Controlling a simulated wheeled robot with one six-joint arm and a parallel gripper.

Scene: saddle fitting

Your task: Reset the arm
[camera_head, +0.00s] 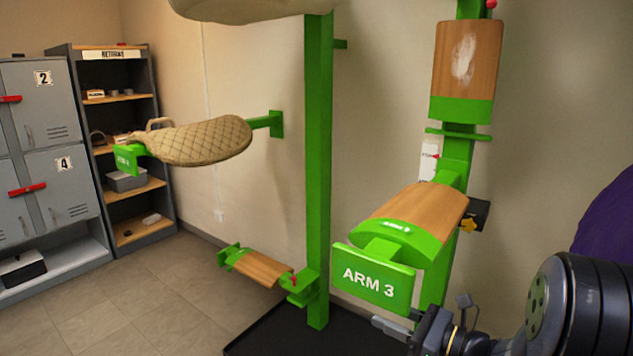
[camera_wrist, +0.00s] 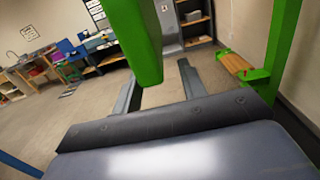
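The rack arm labelled ARM 3 (camera_head: 375,278) has a curved wooden top (camera_head: 420,207) with green ends and juts out from the right green post. A second wood-topped arm (camera_head: 467,58) stands upright, higher on that post. A third wood-topped arm (camera_head: 262,267) sits low by the middle post; it also shows in the wrist view (camera_wrist: 240,65). My gripper (camera_head: 425,312) is just below and right of the ARM 3 plate. In the wrist view my gripper's fingers (camera_wrist: 160,88) are apart. A green part (camera_wrist: 138,40) hangs close in front, overlapping the left side of the gap; contact cannot be told.
A quilted saddle pad (camera_head: 205,141) lies on another green arm at left. The middle green post (camera_head: 318,170) stands on a dark base. Grey lockers (camera_head: 48,130) and a shelf unit (camera_head: 125,150) stand at far left. The tiled floor (camera_head: 150,295) between is clear.

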